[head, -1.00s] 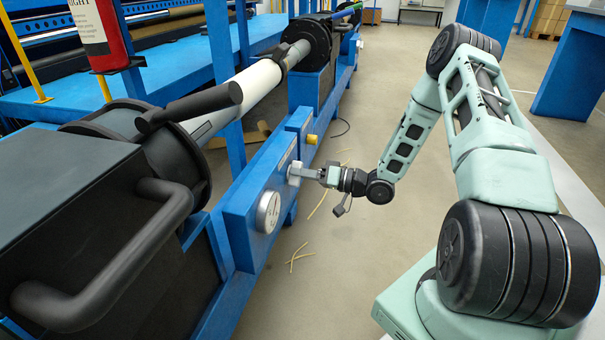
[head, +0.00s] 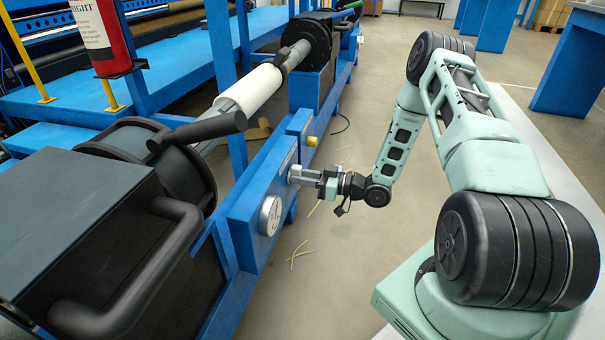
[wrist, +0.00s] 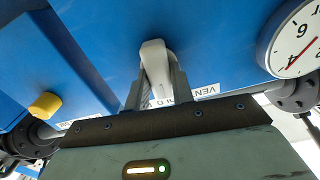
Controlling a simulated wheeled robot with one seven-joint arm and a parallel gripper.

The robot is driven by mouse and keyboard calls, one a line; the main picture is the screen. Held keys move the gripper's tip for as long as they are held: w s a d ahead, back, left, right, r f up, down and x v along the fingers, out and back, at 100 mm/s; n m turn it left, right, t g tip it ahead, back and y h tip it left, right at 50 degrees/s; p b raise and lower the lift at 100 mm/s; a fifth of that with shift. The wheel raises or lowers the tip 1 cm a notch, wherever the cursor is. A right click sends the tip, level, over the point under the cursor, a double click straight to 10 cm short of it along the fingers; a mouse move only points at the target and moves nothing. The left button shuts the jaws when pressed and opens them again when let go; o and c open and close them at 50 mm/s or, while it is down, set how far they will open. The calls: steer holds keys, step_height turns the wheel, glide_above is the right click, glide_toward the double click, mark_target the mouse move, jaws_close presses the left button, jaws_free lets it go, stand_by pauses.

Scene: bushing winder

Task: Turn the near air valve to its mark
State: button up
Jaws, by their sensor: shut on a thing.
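The near air valve's pale handle (wrist: 153,62) sits on the blue panel between my fingers in the wrist view. My gripper (wrist: 157,88) is shut on it, one finger on each side. Its end points up in that picture and leans slightly left. Part of a white label (wrist: 206,91), reading "VEN", shows right of the fingers. Another label behind the handle is mostly covered, and I cannot tell which mark the handle meets. In the head view my gripper (head: 296,173) reaches left to the panel, and its fingers largely hide the handle.
A round gauge (head: 269,215) with a red needle is on the panel, on the near side of the valve. A yellow knob (head: 311,141) is farther along. A black machine housing with a bent handle (head: 135,280) stands at left. The floor right of the panel is mostly clear.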

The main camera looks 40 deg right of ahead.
steer(key=shift+n, duration=0.6)
steer(key=o, duration=1)
steer(key=p+v, duration=0.6)
steer(key=v, duration=1.1)
steer(key=shift+s+d, duration=0.2)
